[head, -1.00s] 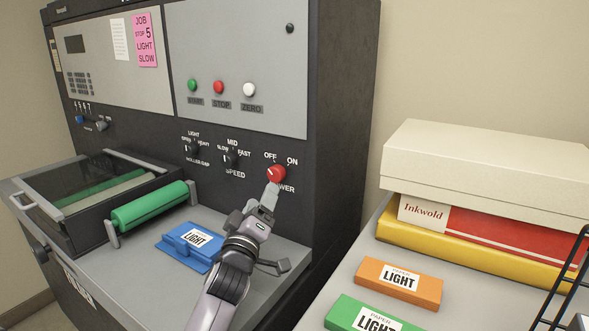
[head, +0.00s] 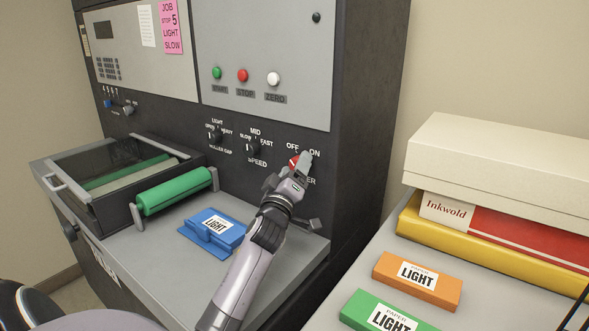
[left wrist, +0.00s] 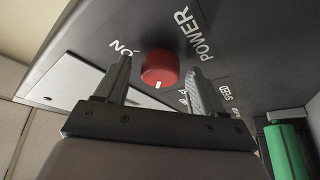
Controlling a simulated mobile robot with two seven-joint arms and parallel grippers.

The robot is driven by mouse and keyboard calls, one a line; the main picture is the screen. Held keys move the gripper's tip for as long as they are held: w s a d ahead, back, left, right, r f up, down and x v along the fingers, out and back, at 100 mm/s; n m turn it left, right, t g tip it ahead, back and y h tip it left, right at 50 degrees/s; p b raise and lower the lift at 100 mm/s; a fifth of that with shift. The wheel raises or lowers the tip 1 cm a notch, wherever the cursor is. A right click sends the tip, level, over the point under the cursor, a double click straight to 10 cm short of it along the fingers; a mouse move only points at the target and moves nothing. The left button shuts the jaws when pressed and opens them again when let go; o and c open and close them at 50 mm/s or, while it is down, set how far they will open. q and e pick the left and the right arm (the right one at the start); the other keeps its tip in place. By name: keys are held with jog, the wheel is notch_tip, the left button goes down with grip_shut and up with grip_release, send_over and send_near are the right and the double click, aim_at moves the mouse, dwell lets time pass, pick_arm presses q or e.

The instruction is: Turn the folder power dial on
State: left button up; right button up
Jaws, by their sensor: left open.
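The red folder power dial (head: 293,161) sits on the dark lower panel of the machine, below the OFF and ON labels; fingers partly cover it in the head view. My left gripper (head: 304,160) is at the dial. In the left wrist view, the open left gripper (left wrist: 157,66) has one finger on each side of the red dial (left wrist: 159,64), with visible gaps. The dial's white mark points down in that view, away from the ON label (left wrist: 121,47). The OFF label is hidden there. My right gripper is not seen.
A speed dial (head: 252,148) and a roller gap dial (head: 214,137) sit left of the power dial. Below are a blue LIGHT block (head: 213,230) and a green roller (head: 174,192). A side table at right holds boxes and an orange block (head: 417,279).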

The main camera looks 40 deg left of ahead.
pick_arm(q)
jog(key=shift+c, duration=0.3)
jog(key=c, duration=1)
jog(key=shift+f+m, duration=0.1)
jog(key=shift+m, duration=0.2)
jog(key=m+t+h+b, duration=0.1)
jog(key=m, duration=0.2)
jog(key=shift+f+t+b, duration=0.1)
jog(key=shift+t+b, duration=0.2)
jog(key=shift+b, duration=0.1)
jog(key=m+h, duration=0.4)
jog(key=m, duration=0.3)
jog(key=m+h, duration=0.4)
jog(key=m, duration=0.4)
jog(key=m+h, duration=0.4)
jog(key=m, duration=0.3)
jog(key=shift+a+m+t, duration=0.3)
jog(key=shift+a+t, duration=0.1)
